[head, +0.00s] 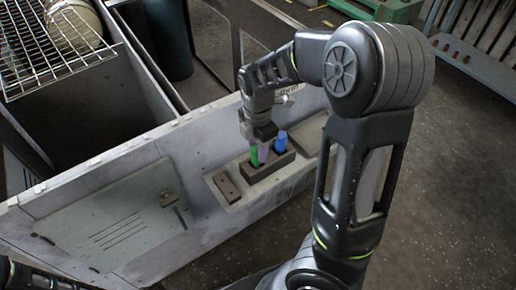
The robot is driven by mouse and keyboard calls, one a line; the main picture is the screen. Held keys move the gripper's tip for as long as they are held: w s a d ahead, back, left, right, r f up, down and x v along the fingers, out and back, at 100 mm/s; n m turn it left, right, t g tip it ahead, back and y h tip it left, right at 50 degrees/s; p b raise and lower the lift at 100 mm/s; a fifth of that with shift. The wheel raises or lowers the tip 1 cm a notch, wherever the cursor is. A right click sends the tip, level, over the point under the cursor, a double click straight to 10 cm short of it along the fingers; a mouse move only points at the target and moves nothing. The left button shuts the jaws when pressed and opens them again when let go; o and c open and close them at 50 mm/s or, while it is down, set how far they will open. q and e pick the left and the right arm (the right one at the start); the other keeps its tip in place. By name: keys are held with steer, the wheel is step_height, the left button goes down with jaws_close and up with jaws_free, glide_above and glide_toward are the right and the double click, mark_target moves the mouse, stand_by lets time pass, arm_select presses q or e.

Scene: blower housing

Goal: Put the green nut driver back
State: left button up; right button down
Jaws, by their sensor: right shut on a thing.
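The green nut driver (255,155) is upright at the dark holder block (267,171), on the ledge of the pale housing. Its lower end is hidden in or behind the block. My right gripper (262,146) comes down from above and is shut on the green nut driver, covering its top. A blue-handled driver (281,142) stands just to the right in the same block. Whether the green one is fully seated cannot be told. My left gripper is out of view.
The ledge (236,204) also carries a flat brown block (226,187) left of the holder. A panel door with a latch (168,199) lies further left. A wire rack (45,45) is at the upper left. Open floor (450,190) lies right.

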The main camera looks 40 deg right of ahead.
steer(key=c, duration=1.1)
jaws_free()
steer(key=shift+o, duration=0.7)
steer(key=o, duration=0.4)
steer(key=shift+r, duration=0.1)
step_height(320, 180, up, 8)
steer(key=p, duration=0.6)
steer(key=shift+p, duration=0.4)
